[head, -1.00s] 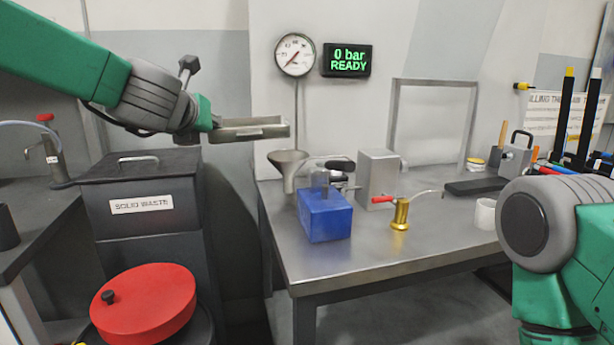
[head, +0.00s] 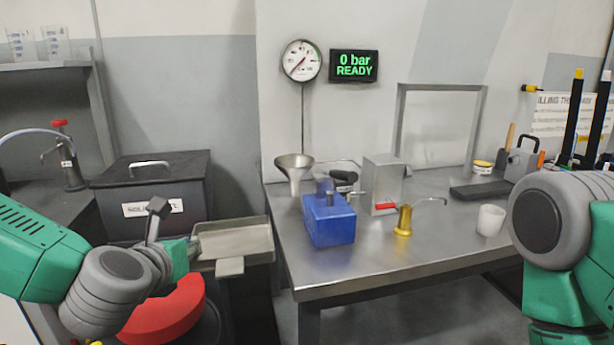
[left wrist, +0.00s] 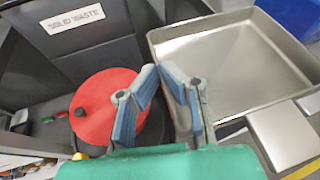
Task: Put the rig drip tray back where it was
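The rig drip tray (head: 235,240) is a shallow, empty metal pan with raised rims. It is roughly level in the head view, beside the left end of the metal bench, with a flat pale tab at its near side. My left gripper (head: 190,250) is at the tray's left rim. In the left wrist view the tray (left wrist: 235,60) lies right of the fingers, and the fingertips (left wrist: 160,72) are close together on its left rim. Whether anything supports the tray from below is hidden. My right gripper is out of view; only my right arm shows.
The metal bench (head: 330,277) carries a blue box (head: 328,222), a funnel (head: 294,170), a brass pump (head: 403,222) and a white cup (head: 491,220). A black solid waste bin (head: 125,180) stands behind the left arm. A red round lid (head: 165,312) is below the gripper.

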